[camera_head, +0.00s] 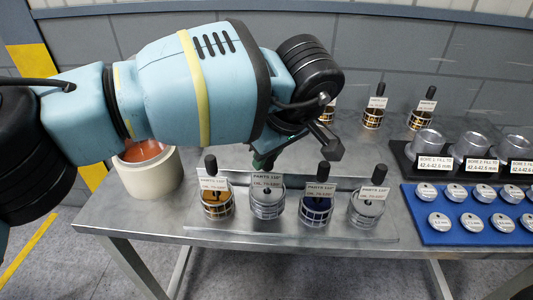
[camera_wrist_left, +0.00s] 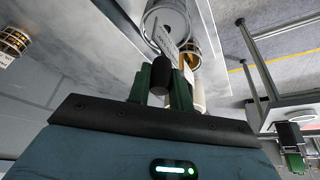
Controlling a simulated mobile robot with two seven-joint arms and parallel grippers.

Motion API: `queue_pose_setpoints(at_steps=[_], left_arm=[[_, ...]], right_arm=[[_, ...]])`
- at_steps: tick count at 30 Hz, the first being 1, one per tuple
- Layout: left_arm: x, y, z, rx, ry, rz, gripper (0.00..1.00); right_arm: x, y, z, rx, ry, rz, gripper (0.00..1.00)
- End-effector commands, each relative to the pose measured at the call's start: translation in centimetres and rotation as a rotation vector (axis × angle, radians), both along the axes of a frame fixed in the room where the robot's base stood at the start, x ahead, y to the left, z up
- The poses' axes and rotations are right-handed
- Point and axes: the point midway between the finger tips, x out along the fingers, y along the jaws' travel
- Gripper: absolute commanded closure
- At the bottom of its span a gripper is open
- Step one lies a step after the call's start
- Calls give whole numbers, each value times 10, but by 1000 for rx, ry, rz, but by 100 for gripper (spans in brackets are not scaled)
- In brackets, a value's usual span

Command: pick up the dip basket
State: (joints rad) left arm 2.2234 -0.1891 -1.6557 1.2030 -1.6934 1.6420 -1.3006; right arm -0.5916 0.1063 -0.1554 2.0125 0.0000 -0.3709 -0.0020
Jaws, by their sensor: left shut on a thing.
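Dip baskets with black upright handles and white labels stand in a front row on the bench. The one in my left gripper (camera_head: 264,160) is the silver basket (camera_head: 267,207), second from the left. Its black handle (camera_wrist_left: 162,75) shows between the green fingers (camera_wrist_left: 165,85) in the left wrist view, and its grey cup (camera_wrist_left: 165,18) lies beyond. The fingers are shut on the handle; in the head view the wrist hides its top. The basket looks level with its neighbours; I cannot tell whether it touches the surface. My right gripper is not in view.
A gold basket (camera_head: 217,207) stands close on the left, a blue one (camera_head: 315,212) close on the right, another silver one (camera_head: 365,210) beyond. A cream pot (camera_head: 152,180) holds red contents. More baskets (camera_head: 372,118) stand behind. A blue mat (camera_head: 470,232) with discs lies right.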

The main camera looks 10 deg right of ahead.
Motion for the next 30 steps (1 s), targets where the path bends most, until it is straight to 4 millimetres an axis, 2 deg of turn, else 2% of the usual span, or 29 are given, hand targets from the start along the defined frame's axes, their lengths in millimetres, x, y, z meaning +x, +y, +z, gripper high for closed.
queue_pose_setpoints(at_steps=[1, 5, 21, 30], left_arm=[[-2, 2, 6, -3, -9, 0, 100], [-16, 4, 7, -3, -10, -1, 100], [-103, 21, 14, -4, -8, -1, 100], [-135, 27, 17, -5, -8, 1, 100]], right_arm=[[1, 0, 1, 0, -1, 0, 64], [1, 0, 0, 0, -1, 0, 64], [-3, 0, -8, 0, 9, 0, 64], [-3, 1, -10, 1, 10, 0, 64]])
